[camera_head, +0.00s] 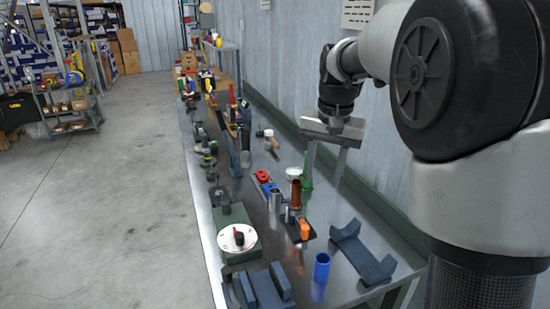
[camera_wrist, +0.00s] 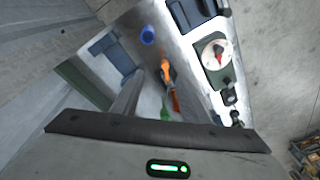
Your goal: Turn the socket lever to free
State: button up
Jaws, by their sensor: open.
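A white round dial (camera_head: 230,245) with a dark and red lever or knob (camera_head: 239,237) sits on a green block (camera_head: 232,214) at the near left of the bench. The dial also shows in the wrist view (camera_wrist: 209,60), at upper right. An orange part (camera_head: 305,230) stands on a black base beside a copper-coloured tube (camera_head: 296,194); the orange part is near the middle of the wrist view (camera_wrist: 166,72). I cannot tell for sure which is the socket lever. My gripper (camera_head: 325,165) is open and empty, above the bench's right side, apart from both.
A blue cup (camera_head: 321,268) and blue-grey cradles (camera_head: 362,252) stand at the near end of the metal bench (camera_head: 205,222). Red and green parts lie behind the copper tube. Several tools crowd the far bench. The wall (camera_head: 290,70) runs close along the right.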

jog(key=m+g+p, duration=0.1)
jog(key=m+g, duration=0.1)
send_over(306, 227)
notch_tip(306, 227, down, 7)
notch_tip(306, 227, down, 18)
jog(key=shift+s+r+p, duration=0.1)
jog(key=shift+r+p, duration=0.1)
jog(key=shift+p, duration=0.1)
grip_shut()
